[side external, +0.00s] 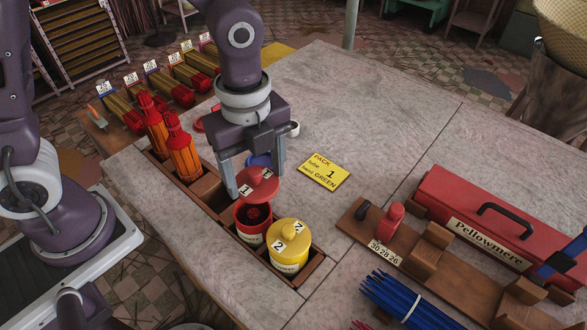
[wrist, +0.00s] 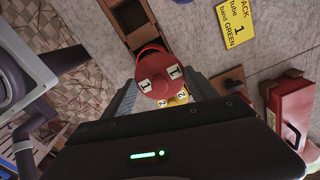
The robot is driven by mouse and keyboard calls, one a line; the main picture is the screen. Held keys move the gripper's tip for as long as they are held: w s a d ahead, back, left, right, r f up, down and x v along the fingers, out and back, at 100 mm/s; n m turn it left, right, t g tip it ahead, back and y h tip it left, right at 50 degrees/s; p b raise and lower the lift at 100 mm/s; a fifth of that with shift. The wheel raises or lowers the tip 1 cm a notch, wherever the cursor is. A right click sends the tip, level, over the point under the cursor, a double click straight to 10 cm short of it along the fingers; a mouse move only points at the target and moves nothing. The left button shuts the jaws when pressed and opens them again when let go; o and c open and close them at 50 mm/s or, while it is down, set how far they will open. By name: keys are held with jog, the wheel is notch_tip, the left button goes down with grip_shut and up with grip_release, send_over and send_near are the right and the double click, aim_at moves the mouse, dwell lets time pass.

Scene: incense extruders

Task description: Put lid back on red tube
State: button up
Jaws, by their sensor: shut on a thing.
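My gripper (side external: 254,178) is shut on the red lid (side external: 261,187), a disc with a knob and white tags marked 1. In the wrist view the red lid (wrist: 157,72) sits between the fingers. The red tube (side external: 252,219) stands upright in the wooden rack, its dark top showing. The lid is just above the tube and a little to its upper right in the side view; whether they touch I cannot tell.
A yellow-lidded tube (side external: 290,243), tagged 2, stands close beside the red tube. A blue lid (side external: 260,160) lies behind my gripper. A yellow card (side external: 323,171) and a red toolbox (side external: 480,225) lie to the right.

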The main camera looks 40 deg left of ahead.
jog(key=shift+s+a, duration=0.3)
jog(key=shift+s, duration=0.35)
jog(key=shift+s+f, duration=0.1)
jog(key=shift+f, duration=3)
jog(key=shift+f, duration=0.2)
jog(key=o, duration=1.5)
jog(key=shift+o, duration=0.9)
jog(key=shift+r, duration=3.55)
